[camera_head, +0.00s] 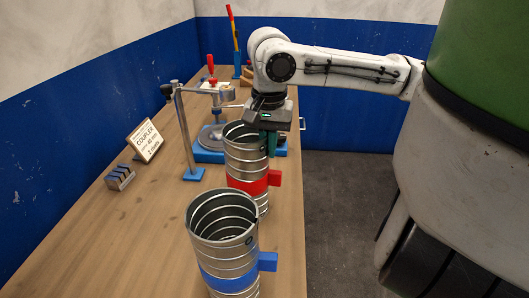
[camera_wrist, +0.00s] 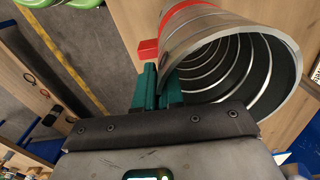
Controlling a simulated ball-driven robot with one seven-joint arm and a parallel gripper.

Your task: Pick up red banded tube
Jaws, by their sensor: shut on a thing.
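The red banded tube (camera_head: 246,158) is a ribbed metal spiral duct with a red band and a red side tab. It stands upright on the wooden bench in the head view. My gripper (camera_head: 268,142) is above its right rim, fingers pointing down. In the wrist view the tube (camera_wrist: 284,58) fills the upper right, its open mouth facing the camera. The teal fingers of my gripper (camera_wrist: 170,88) are shut on the tube's wall at the rim, near the red tab. The finger inside the tube is partly hidden. I cannot tell whether the tube's base touches the bench.
A blue banded tube (camera_head: 222,232) stands upright in front, close to the red one. Behind are a metal stand (camera_head: 188,130) on a blue foot and a blue-based fixture (camera_head: 208,152). A coupler sign (camera_head: 145,141) and grey block (camera_head: 120,178) sit left. The bench's right edge is near.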

